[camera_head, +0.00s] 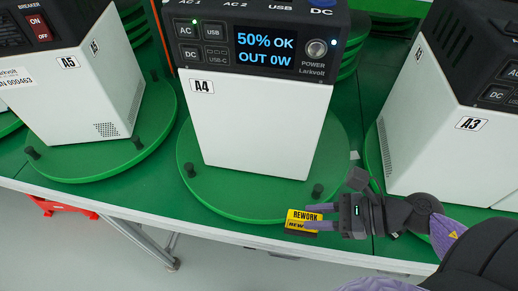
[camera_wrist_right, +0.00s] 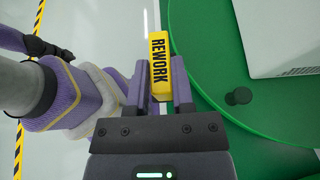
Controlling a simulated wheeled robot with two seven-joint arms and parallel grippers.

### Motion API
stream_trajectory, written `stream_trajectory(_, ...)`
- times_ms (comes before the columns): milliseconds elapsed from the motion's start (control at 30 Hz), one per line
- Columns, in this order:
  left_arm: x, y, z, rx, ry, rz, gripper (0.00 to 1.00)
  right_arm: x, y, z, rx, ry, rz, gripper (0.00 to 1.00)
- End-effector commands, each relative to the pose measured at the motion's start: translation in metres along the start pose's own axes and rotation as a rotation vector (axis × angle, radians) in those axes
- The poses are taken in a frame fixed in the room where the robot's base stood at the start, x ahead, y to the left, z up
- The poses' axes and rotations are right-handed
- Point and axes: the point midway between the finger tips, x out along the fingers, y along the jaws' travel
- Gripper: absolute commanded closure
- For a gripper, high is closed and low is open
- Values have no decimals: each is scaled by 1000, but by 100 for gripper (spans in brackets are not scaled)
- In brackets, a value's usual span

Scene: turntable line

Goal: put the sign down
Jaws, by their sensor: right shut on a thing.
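The sign is a small yellow block with black REWORK lettering (camera_head: 304,216). My right gripper (camera_head: 318,217) is shut on it at the front edge of the green table, below the A4 unit. In the right wrist view the sign (camera_wrist_right: 160,62) sits between the two purple fingers of the gripper (camera_wrist_right: 160,85), next to the rim of a green turntable (camera_wrist_right: 205,75). I cannot tell whether the sign touches the table surface. My left gripper is not in view.
The white A4 power unit (camera_head: 260,130) stands on a round green turntable (camera_head: 230,205) with black pegs. The A5 unit (camera_head: 85,95) is at left, the A3 unit (camera_head: 425,140) at right. A red object (camera_head: 62,207) is on the floor below.

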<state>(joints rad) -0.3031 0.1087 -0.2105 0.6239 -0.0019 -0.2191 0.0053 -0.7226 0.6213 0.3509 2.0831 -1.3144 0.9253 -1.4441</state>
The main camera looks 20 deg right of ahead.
Motion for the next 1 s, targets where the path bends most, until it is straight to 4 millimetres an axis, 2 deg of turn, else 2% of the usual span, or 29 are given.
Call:
stream_trajectory(300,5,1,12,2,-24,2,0,88,-52,46,-8,-8,-2,100)
stream_trajectory(400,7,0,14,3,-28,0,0,110,-64,56,-5,-6,0,100)
stream_trajectory(600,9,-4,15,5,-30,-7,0,132,-76,66,-3,-3,0,100)
stream_trajectory(767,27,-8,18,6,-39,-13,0,147,-75,33,3,-1,2,100)
stream_trajectory(1000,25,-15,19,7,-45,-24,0,146,-76,34,-3,-1,1,100)
